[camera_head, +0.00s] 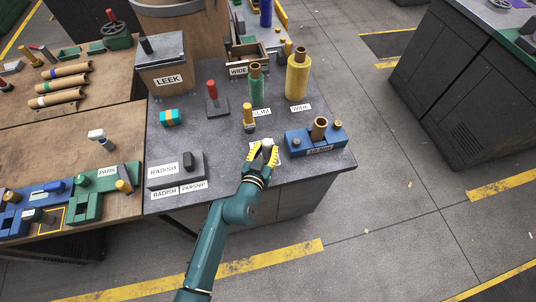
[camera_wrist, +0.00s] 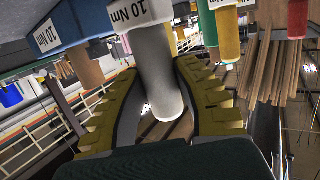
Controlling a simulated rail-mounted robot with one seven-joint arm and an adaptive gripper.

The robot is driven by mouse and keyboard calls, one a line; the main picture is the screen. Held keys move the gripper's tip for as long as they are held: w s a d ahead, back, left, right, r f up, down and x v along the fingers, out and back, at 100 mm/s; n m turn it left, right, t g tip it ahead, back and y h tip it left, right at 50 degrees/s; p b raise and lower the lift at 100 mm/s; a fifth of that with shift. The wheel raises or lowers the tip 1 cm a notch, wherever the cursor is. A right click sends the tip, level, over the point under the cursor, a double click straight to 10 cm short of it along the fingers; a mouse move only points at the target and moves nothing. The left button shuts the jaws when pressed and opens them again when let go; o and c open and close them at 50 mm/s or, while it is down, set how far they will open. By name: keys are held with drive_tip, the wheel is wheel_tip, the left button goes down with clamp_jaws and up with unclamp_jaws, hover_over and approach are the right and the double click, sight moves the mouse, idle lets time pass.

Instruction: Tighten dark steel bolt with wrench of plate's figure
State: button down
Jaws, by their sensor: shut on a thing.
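My gripper (camera_head: 263,152) with yellow fingers is at the front of the dark grey bench top. In the wrist view its fingers (camera_wrist: 165,110) are closed around a grey cylindrical handle (camera_wrist: 158,75), the wrench, with a white tag reading 10 Nm. In the head view only a pale top (camera_head: 268,143) of it shows between the fingers. To its right is a blue block (camera_head: 292,148) with a plate (camera_head: 320,150) that seems to read 10 Nm. The block carries a brown tube (camera_head: 319,128), a dark peg (camera_head: 297,138) and a brassy peg (camera_head: 338,125). I cannot tell which is the dark steel bolt.
A yellow-handled tool (camera_head: 248,115) stands just behind my gripper, and a red-handled one (camera_head: 212,95) further left. A grey RADISH box (camera_head: 187,160) is left. The bench's front right corner is clear.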

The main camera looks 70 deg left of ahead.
drive_tip(key=shift+r+p, duration=4.2)
drive_tip(key=shift+r, duration=0.4)
drive_tip(key=shift+w+f, duration=0.1)
drive_tip(key=shift+f, duration=0.05)
